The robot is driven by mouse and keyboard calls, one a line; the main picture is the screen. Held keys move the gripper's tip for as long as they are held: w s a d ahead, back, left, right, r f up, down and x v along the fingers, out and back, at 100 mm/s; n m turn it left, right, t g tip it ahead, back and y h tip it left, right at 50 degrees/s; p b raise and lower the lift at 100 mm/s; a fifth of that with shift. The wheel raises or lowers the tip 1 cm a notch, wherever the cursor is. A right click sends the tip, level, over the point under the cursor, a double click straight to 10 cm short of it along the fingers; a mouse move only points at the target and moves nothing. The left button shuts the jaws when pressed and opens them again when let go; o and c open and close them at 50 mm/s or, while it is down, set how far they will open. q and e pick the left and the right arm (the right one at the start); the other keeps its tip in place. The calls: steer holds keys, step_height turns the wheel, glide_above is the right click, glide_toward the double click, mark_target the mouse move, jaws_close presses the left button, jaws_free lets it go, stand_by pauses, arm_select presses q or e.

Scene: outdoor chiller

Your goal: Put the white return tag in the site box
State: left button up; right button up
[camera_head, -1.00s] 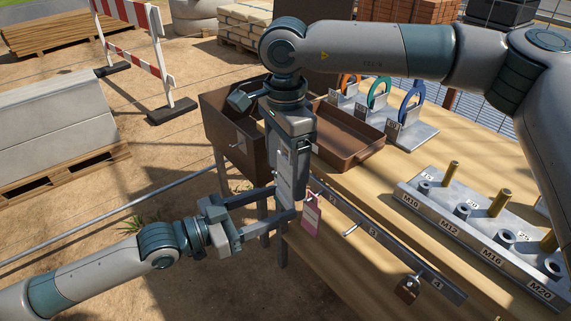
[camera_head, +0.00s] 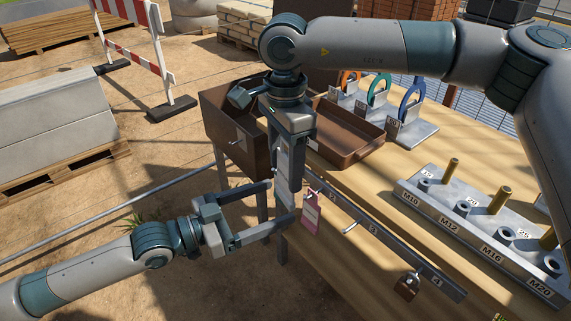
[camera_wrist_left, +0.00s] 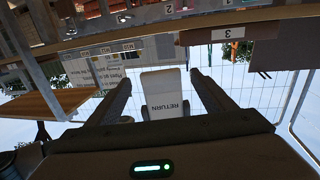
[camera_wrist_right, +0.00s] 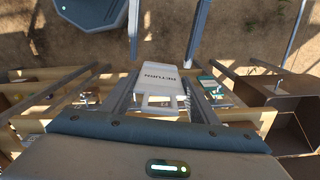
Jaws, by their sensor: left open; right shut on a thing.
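The white return tag (camera_wrist_right: 160,74) is between the fingers of my right gripper (camera_wrist_right: 161,88), with the word RETURN readable. My right gripper, also in the head view (camera_head: 292,190), is shut on it and points down at the table's near left corner. My left gripper (camera_head: 281,205) is open, its fingers spread on either side below the right one. In the left wrist view the tag (camera_wrist_left: 160,88) shows between the open left fingers (camera_wrist_left: 163,80), with a gap at each side. A brown open box (camera_head: 222,135), probably the site box, stands behind my right gripper, partly hidden by it.
A pink tag (camera_head: 311,214) hangs close beside my grippers on the numbered hook rail (camera_head: 390,249). A brown tray (camera_head: 345,140), coloured shackles and a stud block (camera_head: 480,225) occupy the table. My right arm spans above them.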

arm_select(q)
steer(key=v, duration=1.1)
steer(key=shift+w+d+f, duration=0.1)
